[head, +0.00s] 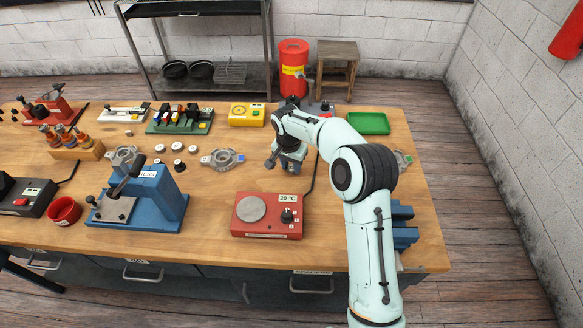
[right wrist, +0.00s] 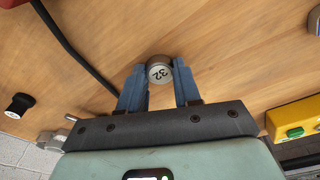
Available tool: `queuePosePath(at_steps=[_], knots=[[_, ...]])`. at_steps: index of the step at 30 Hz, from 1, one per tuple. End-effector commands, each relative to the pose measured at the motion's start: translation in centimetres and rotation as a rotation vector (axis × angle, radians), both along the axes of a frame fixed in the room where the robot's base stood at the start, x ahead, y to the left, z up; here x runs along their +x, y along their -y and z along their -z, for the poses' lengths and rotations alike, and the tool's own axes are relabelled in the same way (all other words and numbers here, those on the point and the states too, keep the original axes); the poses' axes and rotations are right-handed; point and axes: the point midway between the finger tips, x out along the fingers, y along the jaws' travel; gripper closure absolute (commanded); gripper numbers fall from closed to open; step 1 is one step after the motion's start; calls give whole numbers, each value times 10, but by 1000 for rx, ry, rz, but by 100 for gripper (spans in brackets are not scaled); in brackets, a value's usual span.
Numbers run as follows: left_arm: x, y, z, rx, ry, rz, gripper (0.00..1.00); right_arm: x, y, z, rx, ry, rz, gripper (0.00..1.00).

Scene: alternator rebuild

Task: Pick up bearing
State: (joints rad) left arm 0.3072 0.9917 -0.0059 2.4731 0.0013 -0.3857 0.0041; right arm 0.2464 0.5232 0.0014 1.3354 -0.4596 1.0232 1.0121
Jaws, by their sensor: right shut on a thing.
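My right gripper (head: 284,163) is low over the middle of the workbench in the head view, pointing down. In the right wrist view, its blue fingers (right wrist: 160,88) are shut on a small round bearing (right wrist: 159,70) with a pale face marked 32. The bearing sits near the fingertips, and wood table top shows around it. In the head view the gripper hides this bearing. Several other small round pale-topped parts (head: 178,147) lie on the table to the left. My left gripper is not in view.
A red hot plate (head: 267,217) showing 20 °C stands in front of the gripper, its dark cable beside it. A blue press (head: 143,197) and a grey housing (head: 222,159) are to the left. A yellow box (head: 246,114) and green tray (head: 368,123) are behind.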

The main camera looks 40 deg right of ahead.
Motion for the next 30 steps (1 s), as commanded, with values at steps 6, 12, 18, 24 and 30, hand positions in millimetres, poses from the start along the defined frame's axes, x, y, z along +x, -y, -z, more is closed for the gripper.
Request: queuePosePath(at_steps=[6,12,18,24,30], knots=[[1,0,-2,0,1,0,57,1,0,-15,-1,4,0,97],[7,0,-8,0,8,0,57,2,0,-63,-2,8,0,97],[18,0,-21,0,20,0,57,2,0,-124,-2,9,0,97],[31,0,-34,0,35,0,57,2,0,-171,0,6,0,97],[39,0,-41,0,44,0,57,1,0,-196,0,4,0,97]])
